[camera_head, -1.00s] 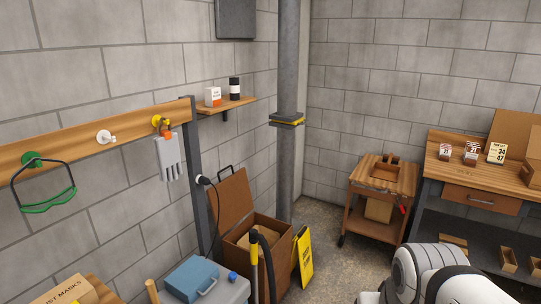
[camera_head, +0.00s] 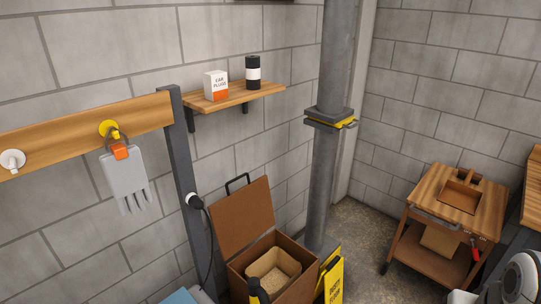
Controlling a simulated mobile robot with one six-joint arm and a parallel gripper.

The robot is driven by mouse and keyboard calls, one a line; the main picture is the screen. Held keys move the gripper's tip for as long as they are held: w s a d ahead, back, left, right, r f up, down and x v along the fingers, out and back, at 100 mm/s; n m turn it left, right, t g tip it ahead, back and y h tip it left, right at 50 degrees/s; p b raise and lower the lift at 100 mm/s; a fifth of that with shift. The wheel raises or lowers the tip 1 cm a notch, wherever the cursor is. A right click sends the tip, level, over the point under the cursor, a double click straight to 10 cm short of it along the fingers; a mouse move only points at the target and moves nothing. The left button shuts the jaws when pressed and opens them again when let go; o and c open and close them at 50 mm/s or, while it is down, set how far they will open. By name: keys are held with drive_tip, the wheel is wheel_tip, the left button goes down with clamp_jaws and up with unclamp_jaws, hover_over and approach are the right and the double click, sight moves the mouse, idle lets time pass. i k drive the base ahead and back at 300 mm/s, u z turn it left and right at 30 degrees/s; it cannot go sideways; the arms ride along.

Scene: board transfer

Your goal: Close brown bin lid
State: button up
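The brown bin (camera_head: 299,288) stands on the floor against the wall, at the bottom middle of the head view. Its brown lid (camera_head: 243,218) is open and stands upright, leaning back toward the wall, with a dark handle (camera_head: 237,182) on its top edge. Inside the bin is a tan box-like container (camera_head: 273,271). A black and yellow upright object (camera_head: 256,290) stands in front of the bin and hides part of its front. White parts of my arm show at the lower right edge. My gripper is not in view.
A yellow sign (camera_head: 331,279) stands just right of the bin, near a grey column (camera_head: 327,150). A wooden cart (camera_head: 451,208) stands at the right. A wall shelf (camera_head: 232,97) holds a box and a canister. Bare floor (camera_head: 362,230) lies between column and cart.

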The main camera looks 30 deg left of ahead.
sight(242, 216)
drive_tip(key=u, duration=0.7)
drive_tip(key=i, duration=1.05)
drive_tip(key=u, duration=0.9)
drive_tip(key=k, duration=0.75)
drive_tip(key=u, duration=0.2)
drive_tip(key=i, duration=0.85)
drive_tip(key=z, duration=0.15)
